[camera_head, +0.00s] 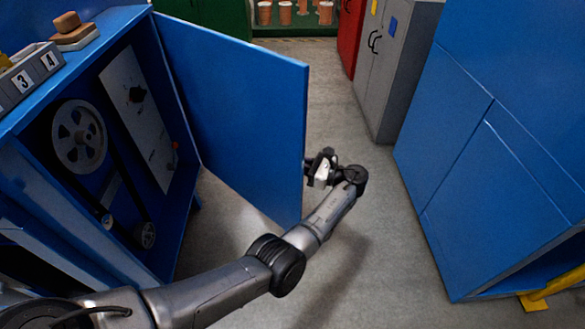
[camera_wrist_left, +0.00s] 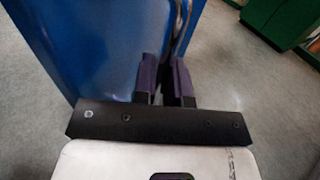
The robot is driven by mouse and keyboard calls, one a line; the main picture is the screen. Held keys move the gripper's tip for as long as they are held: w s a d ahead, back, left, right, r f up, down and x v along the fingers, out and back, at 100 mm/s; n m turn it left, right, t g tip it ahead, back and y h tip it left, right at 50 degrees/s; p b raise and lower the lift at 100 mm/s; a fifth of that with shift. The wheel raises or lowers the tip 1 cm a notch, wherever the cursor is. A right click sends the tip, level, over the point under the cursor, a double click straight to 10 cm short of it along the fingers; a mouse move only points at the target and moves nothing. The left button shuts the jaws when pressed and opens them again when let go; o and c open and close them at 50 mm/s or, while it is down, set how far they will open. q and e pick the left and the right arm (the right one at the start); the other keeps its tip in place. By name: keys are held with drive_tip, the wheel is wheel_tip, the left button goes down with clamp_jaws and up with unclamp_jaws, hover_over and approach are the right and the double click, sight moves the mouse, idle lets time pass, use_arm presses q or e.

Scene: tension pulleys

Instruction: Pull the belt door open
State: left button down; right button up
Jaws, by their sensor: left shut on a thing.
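The blue belt door (camera_head: 240,105) stands swung wide open, out from the blue cabinet on the left, with pulleys (camera_head: 78,137) and a belt showing inside. My left arm reaches below the door, and its gripper (camera_head: 312,168) is at the door's free edge, on the side facing away from the cabinet. In the left wrist view the dark fingers (camera_wrist_left: 166,80) are close together around the lower end of a thin door handle (camera_wrist_left: 181,28) on the blue door (camera_wrist_left: 95,45). The grip itself is partly hidden. My right gripper is not in view.
A large blue cabinet (camera_head: 490,150) stands on the right, with a yellow floor piece (camera_head: 535,303) at its foot. Grey lockers (camera_head: 390,75) and a green shelf (camera_head: 290,31) stand behind. Grey floor (camera_head: 335,100) is clear between the door and right cabinet.

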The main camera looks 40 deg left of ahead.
use_arm(q)
drive_tip(key=shift+w+a, duration=0.1)
drive_tip(key=shift+w, duration=0.15)
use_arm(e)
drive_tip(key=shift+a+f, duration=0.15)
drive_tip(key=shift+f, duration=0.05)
use_arm(q)
drive_tip(key=shift+s+f, duration=0.1)
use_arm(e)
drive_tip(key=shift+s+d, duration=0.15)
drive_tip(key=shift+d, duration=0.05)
use_arm(q)
drive_tip(key=c, duration=1.5)
unclamp_jaws()
drive_tip(key=o, duration=0.3)
drive_tip(key=shift+a, duration=0.15)
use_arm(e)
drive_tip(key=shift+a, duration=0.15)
